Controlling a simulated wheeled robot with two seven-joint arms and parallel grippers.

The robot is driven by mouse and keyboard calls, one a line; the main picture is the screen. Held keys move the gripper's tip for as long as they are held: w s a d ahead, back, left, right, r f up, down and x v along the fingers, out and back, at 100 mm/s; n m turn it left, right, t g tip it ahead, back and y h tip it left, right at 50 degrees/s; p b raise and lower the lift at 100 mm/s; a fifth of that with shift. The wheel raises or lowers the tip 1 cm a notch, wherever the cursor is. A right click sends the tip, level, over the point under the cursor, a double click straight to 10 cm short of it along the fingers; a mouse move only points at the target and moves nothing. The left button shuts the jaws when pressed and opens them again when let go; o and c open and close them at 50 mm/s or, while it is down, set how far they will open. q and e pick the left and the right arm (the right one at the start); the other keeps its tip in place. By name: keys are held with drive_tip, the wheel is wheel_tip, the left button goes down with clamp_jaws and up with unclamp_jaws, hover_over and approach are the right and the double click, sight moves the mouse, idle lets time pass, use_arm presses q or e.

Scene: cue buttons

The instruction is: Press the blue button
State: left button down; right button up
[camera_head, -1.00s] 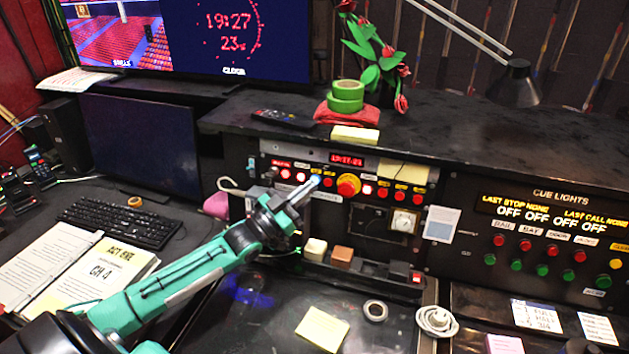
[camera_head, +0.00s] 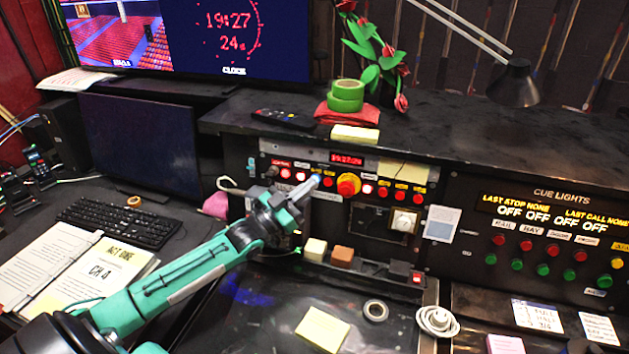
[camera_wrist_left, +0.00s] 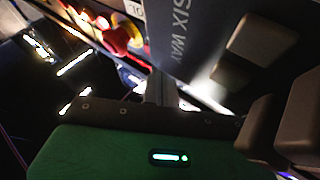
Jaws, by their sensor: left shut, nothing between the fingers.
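My left gripper (camera_head: 309,186) is shut and empty, with its tips at the row of small buttons on the black control panel (camera_head: 330,212). A pale blue glow, likely the blue button (camera_head: 316,178), shows right at the fingertips. The fingers partly cover it, and I cannot tell whether they touch it or whether it is pressed in. In the left wrist view, the fingers (camera_wrist_left: 162,90) point towards a bright spot at the panel, and no blue button shows clearly. My right gripper is not in view.
A red mushroom button (camera_head: 348,185) on a yellow base sits just right of the fingertips, also in the left wrist view (camera_wrist_left: 118,38). Lit red buttons (camera_head: 300,176) lie to the left. A cue lights panel (camera_head: 550,235) with red and green buttons stands at the right.

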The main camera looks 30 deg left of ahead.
use_arm(q)
drive_tip(key=shift+w+a+b, duration=0.1)
drive_tip(key=shift+w+b, duration=0.25)
drive_tip(key=shift+w, duration=0.05)
idle(0.7)
drive_tip(key=shift+s, duration=0.1)
idle(0.3)
drive_tip(key=shift+s+f+p, duration=0.1)
drive_tip(key=shift+s+p, duration=0.4)
drive_tip(key=shift+p, duration=0.1)
drive_tip(key=shift+s+d, duration=0.1)
drive_tip(key=shift+d, duration=0.1)
drive_tip(key=s+p, duration=0.2)
drive_tip(key=s, duration=0.1)
drive_tip(key=s+d+p, duration=0.1)
drive_tip(key=shift+s+r, duration=0.4)
idle(0.5)
